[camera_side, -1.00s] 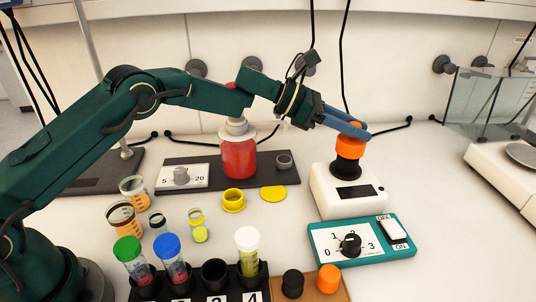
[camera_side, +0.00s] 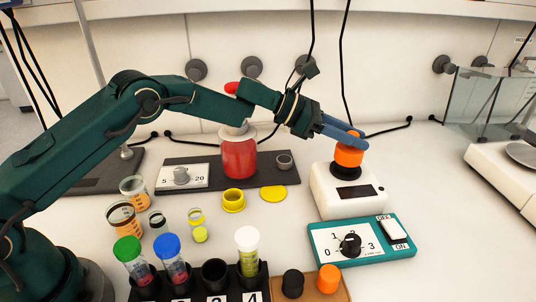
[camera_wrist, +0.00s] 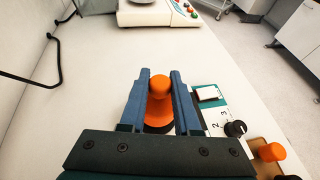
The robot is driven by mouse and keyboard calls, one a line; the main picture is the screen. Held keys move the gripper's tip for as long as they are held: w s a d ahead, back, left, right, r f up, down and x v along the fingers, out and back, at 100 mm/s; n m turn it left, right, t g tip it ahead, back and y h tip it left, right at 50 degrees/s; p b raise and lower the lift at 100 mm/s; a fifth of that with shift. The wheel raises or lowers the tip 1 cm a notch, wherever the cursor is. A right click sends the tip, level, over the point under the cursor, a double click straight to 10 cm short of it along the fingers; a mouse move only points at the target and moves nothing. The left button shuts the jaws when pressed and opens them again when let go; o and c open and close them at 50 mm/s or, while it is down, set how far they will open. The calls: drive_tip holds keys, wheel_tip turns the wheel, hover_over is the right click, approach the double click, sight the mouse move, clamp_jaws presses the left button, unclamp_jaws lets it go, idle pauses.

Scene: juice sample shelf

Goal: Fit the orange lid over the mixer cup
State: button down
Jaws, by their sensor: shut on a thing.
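The orange lid (camera_side: 348,157) has a wide skirt and a small round knob on top. It sits low over the white mixer base (camera_side: 345,192), and the black mixer cup is almost wholly hidden beneath it in the side view. Whether the lid is fully seated is hard to tell. My gripper (camera_side: 345,138) reaches in from the left, its blue fingers shut on the lid. In the wrist view the lid (camera_wrist: 159,108) is between the fingers of my gripper (camera_wrist: 160,80), and a dark rim (camera_wrist: 158,128) shows under it.
A teal control box (camera_side: 350,252) with a dial and switch stands in front of the mixer. A red-filled bottle (camera_side: 239,157) stands left on a dark base. A balance (camera_side: 510,165) stands right.

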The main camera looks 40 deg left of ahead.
drive_tip(key=shift+f, duration=0.65)
idle(0.5)
drive_tip(key=c, duration=0.5)
unclamp_jaws()
drive_tip(key=shift+c, duration=0.2)
drive_tip(key=shift+a, duration=0.1)
